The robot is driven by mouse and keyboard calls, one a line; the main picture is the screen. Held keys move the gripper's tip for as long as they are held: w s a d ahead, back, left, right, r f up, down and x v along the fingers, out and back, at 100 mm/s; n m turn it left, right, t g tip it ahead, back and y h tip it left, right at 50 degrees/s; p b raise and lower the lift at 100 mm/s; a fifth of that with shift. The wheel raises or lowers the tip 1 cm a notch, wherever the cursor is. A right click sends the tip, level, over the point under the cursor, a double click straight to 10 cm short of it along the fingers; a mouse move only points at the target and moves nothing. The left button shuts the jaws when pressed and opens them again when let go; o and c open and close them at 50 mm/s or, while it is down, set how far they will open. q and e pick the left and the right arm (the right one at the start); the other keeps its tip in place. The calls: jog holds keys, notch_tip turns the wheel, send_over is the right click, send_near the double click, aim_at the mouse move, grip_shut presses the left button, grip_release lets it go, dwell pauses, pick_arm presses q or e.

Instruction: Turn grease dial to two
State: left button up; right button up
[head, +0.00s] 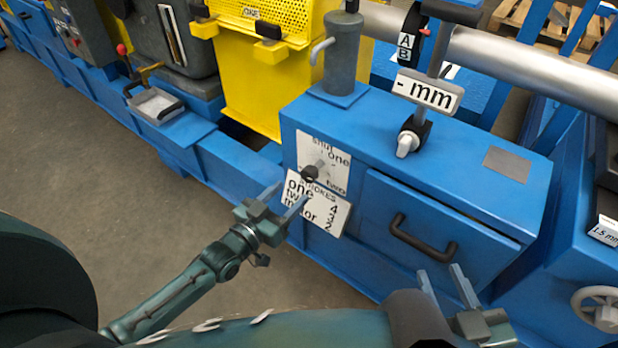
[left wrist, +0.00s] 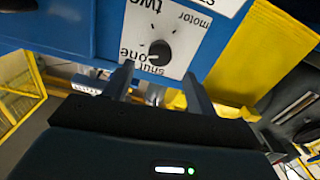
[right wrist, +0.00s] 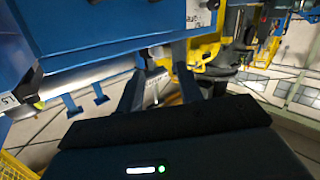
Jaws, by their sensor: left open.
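The grease dial (head: 310,173) is a small dark round knob on a white plate (head: 338,160) on the front of the blue cabinet. In the left wrist view the knob (left wrist: 160,50) shows beside the words shut, one, two and motor, seen upside down. A pale mark sits on the knob's lower left, towards "one", but its exact setting is hard to tell. My left gripper (head: 283,202) is open and empty, just short of the dial and apart from it, with the knob beyond its fingertips. My right gripper (head: 442,275) is open and empty by the drawer front.
A strokes label (head: 317,205) is just below the dial plate. A drawer with a dark handle (head: 423,236) is to the right. The floor on the left is clear.

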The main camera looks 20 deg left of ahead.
aim_at(306, 177)
pick_arm(q)
jog(key=b+x, duration=0.2)
jog(key=x, duration=0.6)
jog(key=shift+w+d, duration=0.1)
jog(key=shift+w, duration=0.1)
pick_arm(e)
jog(key=shift+a+r+n+t+y, duration=0.1)
jog(key=shift+a+n+t+y, duration=0.35)
jog(key=shift+t+y, duration=0.3)
jog(key=shift+d, duration=0.1)
pick_arm(q)
jog(key=c, duration=1)
